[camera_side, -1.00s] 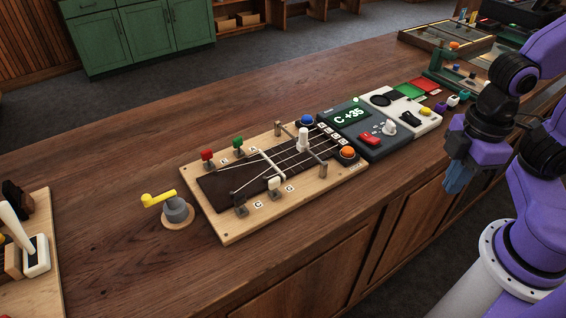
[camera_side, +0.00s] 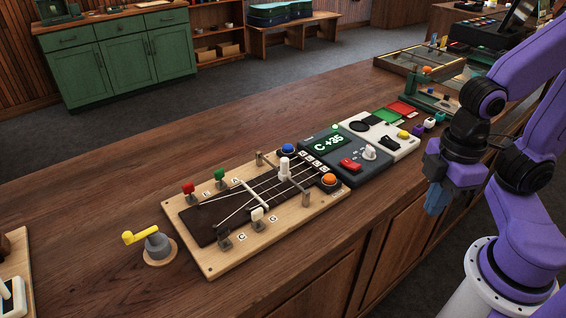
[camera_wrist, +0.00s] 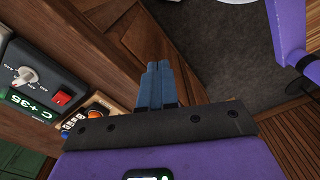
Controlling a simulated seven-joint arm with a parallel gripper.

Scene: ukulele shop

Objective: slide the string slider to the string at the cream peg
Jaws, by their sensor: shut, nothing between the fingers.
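The string board (camera_side: 205,259) is a pale wooden plate with a dark fretboard and several strings. The white string slider (camera_side: 284,170) stands upright on the strings near the board's right end. The cream peg (camera_side: 258,214) is on the near side, beside the G label; a red peg (camera_side: 189,188), a green peg (camera_side: 219,174) and a dark peg (camera_side: 223,232) are the others. My gripper (camera_side: 434,207) is shut and empty, pointing down past the counter's front edge, right of the board and well apart from the slider. Its blue fingers (camera_wrist: 155,82) are together in the wrist view.
A tuner (camera_side: 345,158) reading "C +35" stands right of the board, with a red switch and white knob. Blue (camera_side: 288,149) and orange (camera_side: 329,180) buttons sit at the board's right end. A yellow-handled crank (camera_side: 141,236) stands to its left. The counter in front is clear.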

